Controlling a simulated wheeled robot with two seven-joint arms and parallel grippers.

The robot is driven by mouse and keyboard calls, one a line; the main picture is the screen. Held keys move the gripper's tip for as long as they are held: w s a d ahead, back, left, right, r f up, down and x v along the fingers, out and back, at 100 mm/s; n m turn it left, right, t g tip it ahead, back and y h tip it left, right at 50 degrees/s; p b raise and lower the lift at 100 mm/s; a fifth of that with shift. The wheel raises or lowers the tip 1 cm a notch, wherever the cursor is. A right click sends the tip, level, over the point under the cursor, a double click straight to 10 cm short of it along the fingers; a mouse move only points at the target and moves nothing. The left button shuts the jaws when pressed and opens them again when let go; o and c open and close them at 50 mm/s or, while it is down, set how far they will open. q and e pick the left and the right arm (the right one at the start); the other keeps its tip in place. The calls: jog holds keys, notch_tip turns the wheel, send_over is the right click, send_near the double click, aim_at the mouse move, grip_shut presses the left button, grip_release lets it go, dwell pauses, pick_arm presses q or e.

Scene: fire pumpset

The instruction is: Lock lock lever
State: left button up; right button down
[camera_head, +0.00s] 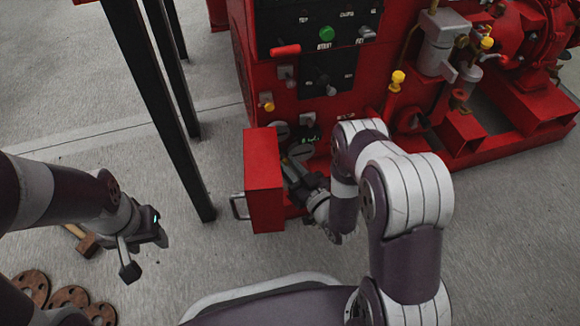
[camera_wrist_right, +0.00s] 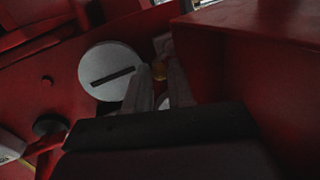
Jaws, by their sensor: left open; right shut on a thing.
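My right gripper (camera_head: 289,166) reaches behind the open red box door (camera_head: 264,180) at the front of the red pump unit. A round grey disc with a dark slot (camera_wrist_right: 111,70) is just left of the fingers. My left gripper (camera_head: 146,254) is open and empty, above the floor at the left.
The red pump unit has a black control panel (camera_head: 318,30) and a yellow valve knob (camera_head: 397,79). Black posts (camera_head: 160,105) stand between my arms. A hammer (camera_head: 88,243) and rusty flanges (camera_head: 70,297) lie on the concrete.

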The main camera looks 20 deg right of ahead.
jog(key=shift+r+n+p, duration=0.3)
jog(key=shift+n+p, duration=0.1)
jog(key=shift+p, duration=0.4)
jog(key=shift+s+a+r+n+g+h+p, duration=0.1)
jog(key=shift+a+r+n+g+h+p, duration=0.35)
jog(key=shift+n+p, duration=1.3)
jog(key=shift+w+a+r+n+g+h+p, duration=0.1)
jog(key=shift+a+r+n+g+h+p, duration=0.4)
jog(key=shift+n+p, duration=1.25)
jog(key=shift+s+a+n+g+h+p, duration=0.2)
jog(key=shift+a+n+h+p, duration=0.5)
jog(key=shift+n+p, duration=1.05)
jog(key=shift+w+d+m+p, duration=0.1)
jog(key=shift+m+p, duration=0.15)
jog(key=shift+p, duration=0.1)
jog(key=c, duration=1.2)
grip_release()
jog(key=shift+c, duration=0.2)
